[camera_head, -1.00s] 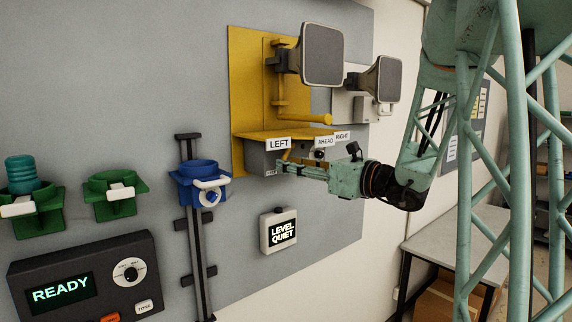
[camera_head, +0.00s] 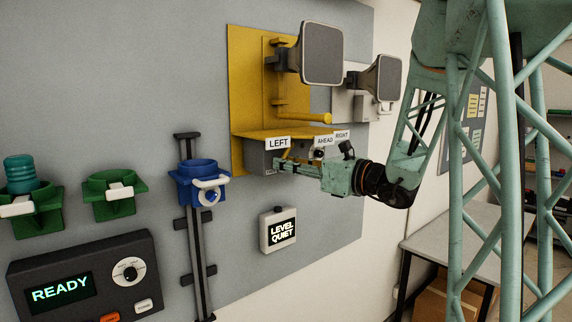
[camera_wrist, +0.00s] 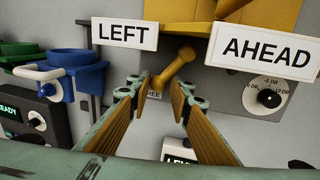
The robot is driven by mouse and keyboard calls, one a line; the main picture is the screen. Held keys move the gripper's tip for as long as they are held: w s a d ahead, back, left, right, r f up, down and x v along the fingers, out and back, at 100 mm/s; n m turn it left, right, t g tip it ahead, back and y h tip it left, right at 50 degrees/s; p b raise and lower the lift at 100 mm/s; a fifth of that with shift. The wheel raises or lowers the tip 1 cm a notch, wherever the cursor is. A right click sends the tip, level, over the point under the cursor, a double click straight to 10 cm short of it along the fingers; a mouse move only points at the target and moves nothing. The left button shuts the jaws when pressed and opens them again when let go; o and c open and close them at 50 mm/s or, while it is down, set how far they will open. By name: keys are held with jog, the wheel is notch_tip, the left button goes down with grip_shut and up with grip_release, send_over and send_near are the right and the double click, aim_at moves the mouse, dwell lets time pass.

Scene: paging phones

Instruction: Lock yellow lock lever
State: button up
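The yellow lock lever (camera_wrist: 174,70) is a short yellow bar with a rounded end, on the grey box under the yellow bracket (camera_head: 247,100). In the wrist view it slants down to the left from a pivot, beside a partly hidden label that seems to read FREE (camera_wrist: 154,95). My gripper (camera_wrist: 156,88) is open, with one finger on each side of the lever's lower end in the picture. I cannot tell whether either finger touches it. In the head view my gripper (camera_head: 277,164) is at the front of the grey box, and the lever is mostly hidden.
The LEFT sign (camera_wrist: 124,33) and AHEAD sign (camera_wrist: 263,50) hang just above the fingers. A dial (camera_wrist: 268,97) is to the right. A level display (camera_head: 278,230) is below. A blue holder (camera_head: 198,180) on a rail and a yellow-bracketed horn speaker (camera_head: 322,53) are nearby.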

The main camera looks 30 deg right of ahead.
jog(key=shift+d+n+b, duration=0.1)
jog(key=shift+n+b, duration=0.3)
jog(key=shift+b, duration=0.25)
grip_shut()
jog(key=shift+w+d+f+n+g+h+b, duration=0.2)
jog(key=shift+d+n+b, duration=0.6)
jog(key=shift+n+b, duration=1.1)
jog(key=shift+w+d+f+n+g+h+b, duration=0.1)
jog(key=shift+d+n+g+h+b, duration=0.2)
jog(key=shift+d+n+b, duration=1.5)
jog(key=shift+w+a+f+n+g+h+b, duration=0.2)
jog(key=shift+n+b, duration=0.6)
jog(key=shift+b, duration=2.35)
jog(key=shift+r, duration=0.15)
